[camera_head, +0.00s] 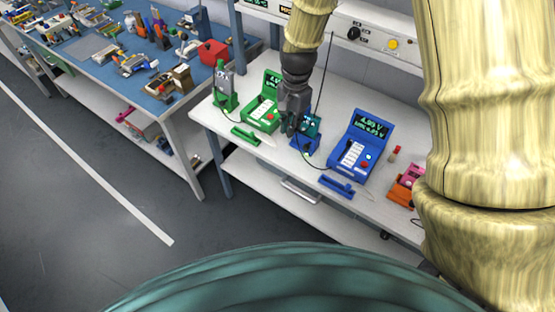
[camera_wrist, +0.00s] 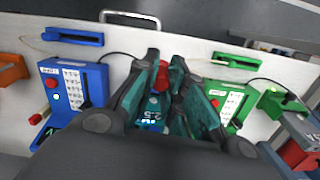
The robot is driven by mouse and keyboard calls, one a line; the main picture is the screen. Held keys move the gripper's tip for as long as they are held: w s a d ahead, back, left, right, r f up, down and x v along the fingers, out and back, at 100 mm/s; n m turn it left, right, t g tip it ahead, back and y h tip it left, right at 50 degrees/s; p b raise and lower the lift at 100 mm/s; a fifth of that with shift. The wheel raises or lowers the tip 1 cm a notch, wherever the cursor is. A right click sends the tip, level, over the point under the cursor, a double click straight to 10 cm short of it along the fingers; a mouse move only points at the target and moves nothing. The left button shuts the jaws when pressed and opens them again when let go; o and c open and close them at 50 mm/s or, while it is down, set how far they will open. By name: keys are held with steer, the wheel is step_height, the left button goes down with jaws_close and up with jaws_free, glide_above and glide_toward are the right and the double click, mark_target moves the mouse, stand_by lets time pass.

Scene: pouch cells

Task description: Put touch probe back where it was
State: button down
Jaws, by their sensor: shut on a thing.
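My gripper (camera_head: 288,126) is over the workbench, between the green tester (camera_head: 262,116) and the blue tester (camera_head: 361,147). In the wrist view its teal fingers (camera_wrist: 168,80) close around a small red piece (camera_wrist: 162,76), which looks like part of the touch probe; the rest is hidden by the fingers. A teal item marked 2.5 (camera_wrist: 151,113) shows between the fingers. In the head view a teal item (camera_head: 312,125) stands in a blue stand (camera_head: 304,145), close beside my gripper. I cannot tell whether they touch.
A blue holder (camera_head: 337,187) lies before the blue tester, and a green holder (camera_head: 245,135) before the green tester. A green stand (camera_head: 224,100) is at left, an orange one (camera_head: 401,194) at right. Black cables run between stands and testers. The bench's front strip is mostly clear.

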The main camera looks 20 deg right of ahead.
steer(key=s+a+f+b, duration=0.7)
steer(key=s+f+b, duration=0.25)
steer(key=b, duration=0.25)
steer(key=p, duration=0.1)
glide_above(278, 153)
steer(key=shift+a+f+t+h, duration=0.1)
steer(key=shift+f+t+h, duration=0.25)
steer(key=shift+f, duration=0.35)
steer(key=shift+f+p, duration=0.5)
steer(key=shift+f, duration=1.25)
steer(key=shift+f, duration=0.2)
steer(key=c, duration=1.5)
jaws_free()
step_height(278, 153, up, 12)
steer(key=b, duration=0.1)
steer(key=shift+r+b, duration=0.2)
steer(key=shift+b, duration=0.2)
